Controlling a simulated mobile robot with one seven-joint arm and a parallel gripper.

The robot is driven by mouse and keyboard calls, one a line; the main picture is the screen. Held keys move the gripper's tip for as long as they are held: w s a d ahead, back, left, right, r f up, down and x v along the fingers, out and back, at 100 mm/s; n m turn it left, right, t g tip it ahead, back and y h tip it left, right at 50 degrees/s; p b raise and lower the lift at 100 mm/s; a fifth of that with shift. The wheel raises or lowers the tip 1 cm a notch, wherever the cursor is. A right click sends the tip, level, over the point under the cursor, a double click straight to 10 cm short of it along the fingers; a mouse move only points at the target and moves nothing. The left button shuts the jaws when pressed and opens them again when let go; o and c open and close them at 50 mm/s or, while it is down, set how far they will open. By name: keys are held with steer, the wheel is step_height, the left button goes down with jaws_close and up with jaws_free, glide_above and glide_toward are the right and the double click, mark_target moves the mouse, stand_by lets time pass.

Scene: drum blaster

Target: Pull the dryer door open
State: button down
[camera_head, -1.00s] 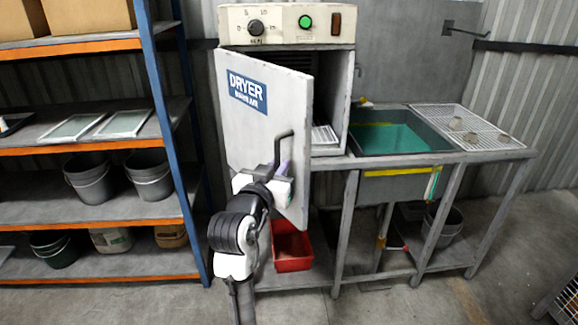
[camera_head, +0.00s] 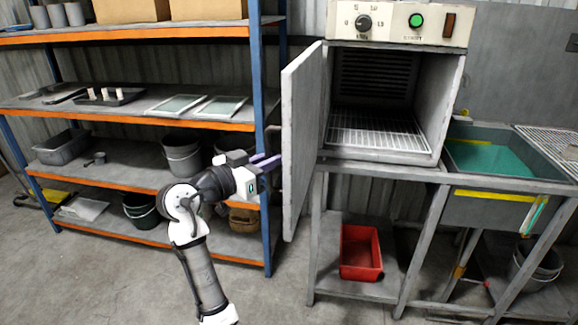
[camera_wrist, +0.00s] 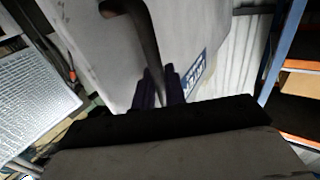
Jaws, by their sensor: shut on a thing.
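The dryer (camera_head: 395,28) is a cream box with a dial, a green button and a dark switch. Its grey door (camera_head: 297,130) stands wide open on the left, seen nearly edge-on. The chamber shows a wire rack (camera_head: 378,133). My gripper (camera_head: 266,163) is at the door's outer face. In the wrist view, the dark curved door handle (camera_wrist: 143,38) runs down to between my gripper's purple fingers (camera_wrist: 160,86), which are shut on it. The door face (camera_wrist: 185,30) with its blue label (camera_wrist: 194,72) lies behind.
A shelf rack with a blue post (camera_head: 258,120) stands close behind my gripper on the left. A red bin (camera_head: 361,253) sits on the lower shelf below the dryer. A sink (camera_head: 495,160) is on the right. Floor in front is clear.

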steer(key=shift+w+a+r, duration=0.1)
steer(key=shift+w+a, duration=0.1)
steer(key=shift+a, duration=0.2)
steer(key=c, duration=1.5)
jaws_free()
steer(key=shift+c, duration=0.2)
steer(key=b+v, duration=0.3)
steer(key=v, duration=1)
steer(key=shift+s+a, duration=0.3)
